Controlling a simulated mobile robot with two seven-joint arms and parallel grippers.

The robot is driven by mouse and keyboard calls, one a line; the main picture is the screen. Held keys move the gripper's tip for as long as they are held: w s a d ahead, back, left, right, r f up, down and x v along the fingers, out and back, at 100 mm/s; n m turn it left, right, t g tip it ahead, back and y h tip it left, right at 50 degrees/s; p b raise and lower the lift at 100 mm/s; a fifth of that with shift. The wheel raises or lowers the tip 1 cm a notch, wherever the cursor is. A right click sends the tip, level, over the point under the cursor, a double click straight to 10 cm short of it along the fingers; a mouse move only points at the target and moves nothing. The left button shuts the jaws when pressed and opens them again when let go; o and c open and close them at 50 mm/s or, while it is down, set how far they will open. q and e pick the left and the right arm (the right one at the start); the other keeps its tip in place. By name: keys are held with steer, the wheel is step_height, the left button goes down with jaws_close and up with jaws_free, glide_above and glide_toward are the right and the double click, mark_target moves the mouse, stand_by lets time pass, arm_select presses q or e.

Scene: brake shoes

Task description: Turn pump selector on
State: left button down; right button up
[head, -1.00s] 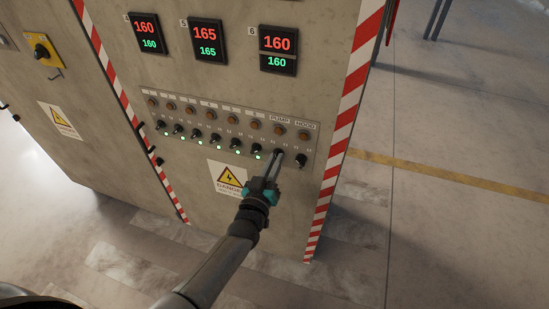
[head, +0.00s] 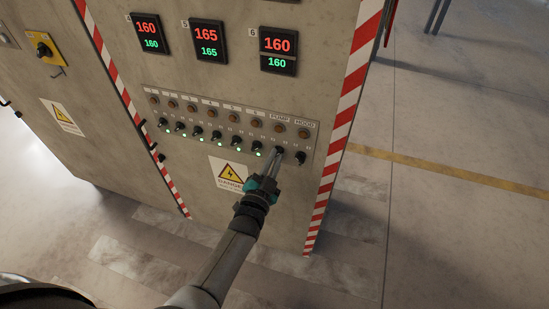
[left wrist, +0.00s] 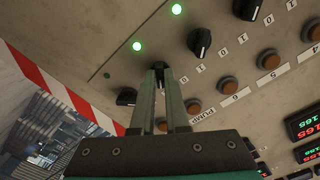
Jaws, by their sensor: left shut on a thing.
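The pump selector (head: 279,149) is a black rotary knob in the lower row of the control panel, under the PUMP label. My left gripper (head: 272,163) reaches it from below and is shut on it. In the left wrist view the two fingers (left wrist: 161,85) stand on either side of the knob and hide most of it, so its exact angle cannot be read. A green lamp (left wrist: 137,46) close to the fingertips is lit; it seems to belong to the pump selector. My right gripper is not in view.
The hood selector (head: 300,158) is close on the right, and another black selector (left wrist: 200,40) is on the other side. Amber buttons (head: 279,128) line up above. Red digital displays (head: 278,50) are higher. A danger sign (head: 229,173) is below. Open floor lies right of the cabinet.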

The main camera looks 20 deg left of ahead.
arm_select(q)
steer(key=shift+m, duration=0.9)
steer(key=c, duration=0.9)
jaws_free()
steer(key=shift+s, duration=0.1)
steer(key=s, duration=0.5)
steer(key=s+p, duration=0.1)
steer(key=s, duration=0.4)
steer(key=s+p, duration=0.1)
steer(key=s, duration=0.4)
steer(key=shift+a, duration=0.25)
